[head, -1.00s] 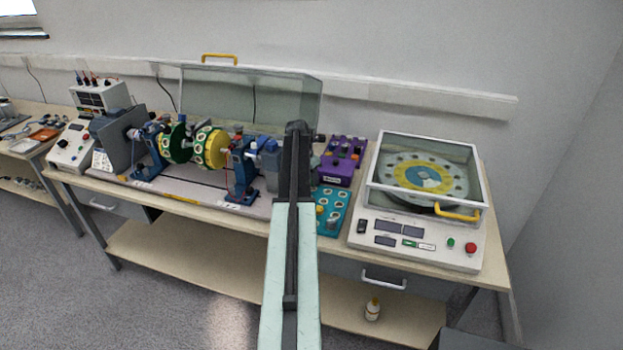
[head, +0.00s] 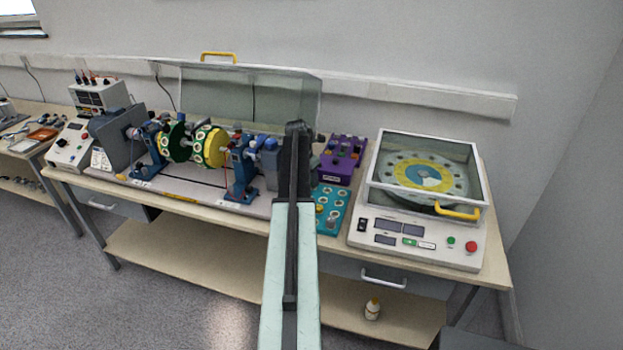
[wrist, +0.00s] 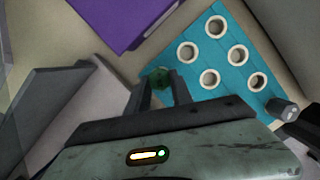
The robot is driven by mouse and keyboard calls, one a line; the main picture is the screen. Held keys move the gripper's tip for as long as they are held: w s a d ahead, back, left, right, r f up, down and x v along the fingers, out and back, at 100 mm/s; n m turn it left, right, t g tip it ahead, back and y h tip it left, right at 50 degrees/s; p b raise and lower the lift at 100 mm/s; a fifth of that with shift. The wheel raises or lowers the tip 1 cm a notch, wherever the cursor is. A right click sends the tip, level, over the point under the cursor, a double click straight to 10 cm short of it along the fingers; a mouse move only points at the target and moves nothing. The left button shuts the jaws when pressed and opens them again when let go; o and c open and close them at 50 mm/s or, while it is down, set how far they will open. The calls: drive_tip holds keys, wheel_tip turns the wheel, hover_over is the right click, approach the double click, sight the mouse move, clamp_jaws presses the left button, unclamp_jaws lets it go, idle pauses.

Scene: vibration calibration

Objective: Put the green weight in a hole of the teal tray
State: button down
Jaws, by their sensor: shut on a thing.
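The green weight (wrist: 159,76) is between the fingertips of my gripper (wrist: 161,88) in the wrist view, and the fingers are shut on it. The teal tray (wrist: 222,68) lies to the right of the held weight, with several white-rimmed round holes. The weight is beside the tray's left edge in that view, not over a hole; its height above the bench is unclear. In the head view the teal tray (head: 343,192) is right of my arm, which hides the gripper's fingers and the green weight.
A grey weight (wrist: 283,110) stands at the tray's right side in the wrist view. A purple box (head: 340,160) sits behind the tray. A balancing machine with a clear lid (head: 425,175) stands right, and a rotor rig (head: 205,148) left.

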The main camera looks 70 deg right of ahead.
drive_tip(key=shift+f+b, duration=0.8)
drive_tip(key=shift+f, duration=0.1)
drive_tip(key=c, duration=1.1)
unclamp_jaws()
drive_tip(key=shift+o, duration=0.2)
drive_tip(key=shift+r, duration=0.15)
drive_tip(key=s+p+v, duration=0.1)
drive_tip(key=p+v, duration=0.6)
drive_tip(key=shift+w+r, duration=0.3)
drive_tip(key=shift+w, duration=0.25)
drive_tip(key=shift+a, duration=0.1)
